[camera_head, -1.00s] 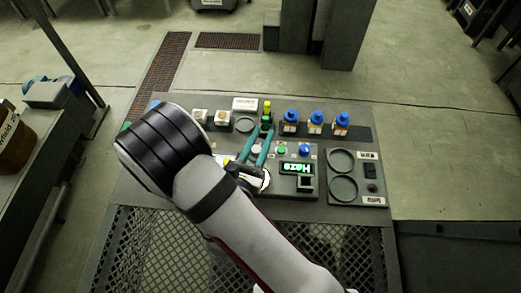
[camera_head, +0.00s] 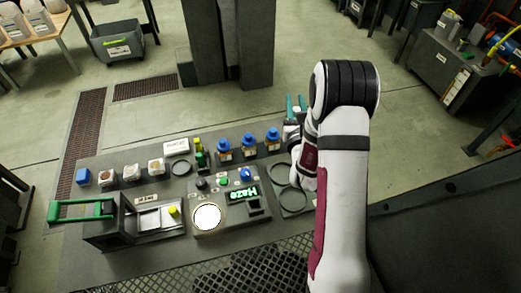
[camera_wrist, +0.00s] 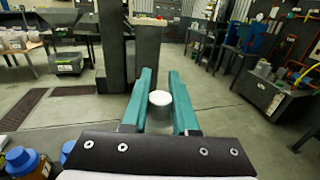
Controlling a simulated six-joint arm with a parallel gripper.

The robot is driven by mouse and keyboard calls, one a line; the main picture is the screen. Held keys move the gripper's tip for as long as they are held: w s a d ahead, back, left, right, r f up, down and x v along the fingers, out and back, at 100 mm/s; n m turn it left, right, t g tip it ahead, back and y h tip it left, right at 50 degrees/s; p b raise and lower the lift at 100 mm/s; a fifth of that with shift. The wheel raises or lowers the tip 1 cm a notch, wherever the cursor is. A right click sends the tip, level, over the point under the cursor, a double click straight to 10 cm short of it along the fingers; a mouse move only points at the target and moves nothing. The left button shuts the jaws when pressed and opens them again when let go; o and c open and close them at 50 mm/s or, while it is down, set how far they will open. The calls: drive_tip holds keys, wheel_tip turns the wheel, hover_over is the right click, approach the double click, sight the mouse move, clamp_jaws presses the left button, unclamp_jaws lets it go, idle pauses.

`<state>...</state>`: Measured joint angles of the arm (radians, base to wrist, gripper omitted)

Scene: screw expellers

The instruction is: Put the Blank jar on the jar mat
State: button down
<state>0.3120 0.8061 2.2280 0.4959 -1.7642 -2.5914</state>
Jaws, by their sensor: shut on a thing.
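My gripper (camera_wrist: 159,92) is shut on a white-topped round jar (camera_wrist: 160,98), held between its two teal fingers; no lettering on the jar shows. Two dark rings show on a panel (camera_head: 291,198) at the bench's right end, partly hidden by my arm. A single dark ring (camera_head: 180,168) lies farther left, in front of a white sign (camera_head: 176,146). I cannot read which place is the jar mat.
Blue-capped bottles (camera_head: 248,146) stand in a row along the back. A green bottle (camera_head: 199,152) stands left of them. A control panel with a lit display (camera_head: 236,194), a round white lit plate (camera_head: 207,217) and a green-handled device (camera_head: 80,211) occupy the front.

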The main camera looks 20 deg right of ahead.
drive_tip(key=s+d, duration=0.4)
drive_tip(key=d, duration=0.6)
drive_tip(key=shift+w+a+f, duration=1.1)
drive_tip(key=shift+w+f, duration=0.4)
drive_tip(key=shift+f, duration=0.4)
drive_tip(key=shift+w+a+f, duration=1.15)
drive_tip(key=shift+w+f, duration=0.3)
drive_tip(key=shift+f, duration=0.5)
drive_tip(key=shift+w+a+f, duration=1.1)
drive_tip(key=shift+w+f, duration=0.4)
drive_tip(key=shift+f, duration=0.4)
drive_tip(key=shift+f, duration=0.1)
drive_tip(key=c, duration=0.7)
unclamp_jaws()
